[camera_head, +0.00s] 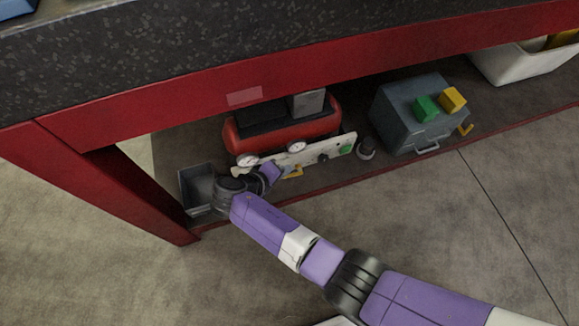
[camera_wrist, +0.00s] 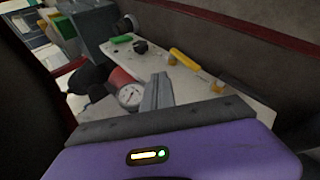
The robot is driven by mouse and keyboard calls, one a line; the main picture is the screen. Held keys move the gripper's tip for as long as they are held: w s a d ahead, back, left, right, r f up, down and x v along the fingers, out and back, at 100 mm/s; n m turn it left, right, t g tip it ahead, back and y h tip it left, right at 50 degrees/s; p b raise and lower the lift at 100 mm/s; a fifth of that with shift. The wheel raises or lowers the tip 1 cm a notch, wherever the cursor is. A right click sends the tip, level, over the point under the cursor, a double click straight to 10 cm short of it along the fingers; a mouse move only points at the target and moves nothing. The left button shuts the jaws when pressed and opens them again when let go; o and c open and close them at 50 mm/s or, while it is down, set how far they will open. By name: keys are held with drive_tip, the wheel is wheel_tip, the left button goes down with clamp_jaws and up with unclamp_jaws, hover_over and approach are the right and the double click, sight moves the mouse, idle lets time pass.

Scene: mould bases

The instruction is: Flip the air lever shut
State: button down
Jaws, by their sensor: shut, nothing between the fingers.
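The air lever is a yellow handle (camera_head: 292,171) low on the front of the pale panel (camera_head: 335,149) of a red compressor (camera_head: 325,122). In the wrist view the yellow lever (camera_wrist: 184,60) lies along the panel's edge, slanting, and looks apart from my fingers. My gripper (camera_wrist: 158,82) is shut and empty, its grey fingers over the panel beside a round gauge (camera_wrist: 130,96). In the head view my purple hand is at the left part of the panel, left of the lever. My fingertips are hidden there. I cannot tell whether they touch the panel.
A black knob (camera_head: 323,159) and a green button (camera_head: 345,149) sit right of the lever. A grey open bin (camera_head: 197,188) stands left of my wrist. A grey box (camera_head: 408,118) with green and yellow blocks stands right. The red bench beam (camera_head: 180,100) hangs above the low shelf.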

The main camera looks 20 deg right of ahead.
drive_tip(key=p+v, duration=0.1)
drive_tip(key=v, duration=0.5)
drive_tip(key=shift+a+f, duration=0.1)
idle(0.4)
